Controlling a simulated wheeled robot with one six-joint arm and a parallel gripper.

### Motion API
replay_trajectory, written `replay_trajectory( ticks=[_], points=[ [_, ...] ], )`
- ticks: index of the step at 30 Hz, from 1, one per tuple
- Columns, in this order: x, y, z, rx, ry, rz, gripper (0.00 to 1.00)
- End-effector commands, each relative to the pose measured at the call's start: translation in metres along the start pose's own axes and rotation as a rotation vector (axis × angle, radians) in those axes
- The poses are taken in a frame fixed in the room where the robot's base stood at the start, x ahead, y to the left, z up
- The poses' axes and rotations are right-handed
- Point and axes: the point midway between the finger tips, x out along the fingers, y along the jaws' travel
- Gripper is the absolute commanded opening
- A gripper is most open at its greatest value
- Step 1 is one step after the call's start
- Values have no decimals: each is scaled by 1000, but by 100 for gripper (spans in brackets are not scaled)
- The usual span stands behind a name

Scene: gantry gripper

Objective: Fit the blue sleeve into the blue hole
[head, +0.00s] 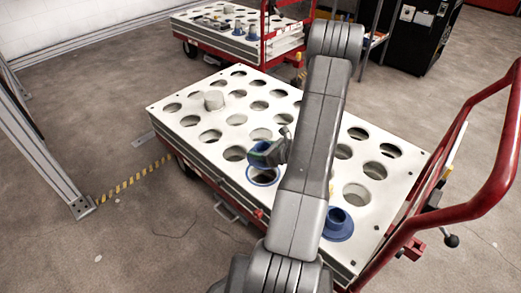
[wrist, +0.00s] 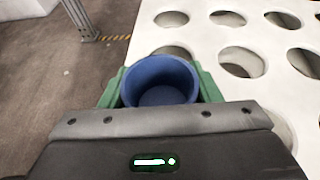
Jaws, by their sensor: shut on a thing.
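My gripper (wrist: 160,88) has green fingers on both sides of the blue sleeve (wrist: 158,70) and is shut on it. In the wrist view I look into the sleeve's open top. In the head view my gripper (head: 272,152) holds the sleeve (head: 258,158) close above the blue-rimmed hole (head: 262,183) near the white plate's front edge. The sleeve and gripper cover the hole's far part. I cannot tell whether the sleeve touches the plate. The hole is hidden in the wrist view.
The white plate (head: 177,121) on a red cart has many plain holes. A red handle (head: 495,150) rises at the right. A second cart (head: 237,45) stands behind. My arm hides part of the plate.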

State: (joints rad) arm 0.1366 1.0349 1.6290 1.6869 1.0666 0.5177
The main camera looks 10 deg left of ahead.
Motion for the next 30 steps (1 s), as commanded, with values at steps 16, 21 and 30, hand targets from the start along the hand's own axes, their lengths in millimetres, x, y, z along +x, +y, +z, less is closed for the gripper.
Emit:
replay_trajectory(
  ticks=[16, 21, 30],
  points=[
    [20, 0, -47, 0, 0, 0, 28],
    [22, 0, -52, 0, 0, 0, 28],
    [22, 0, -52, 0, 0, 0, 28]
  ],
)
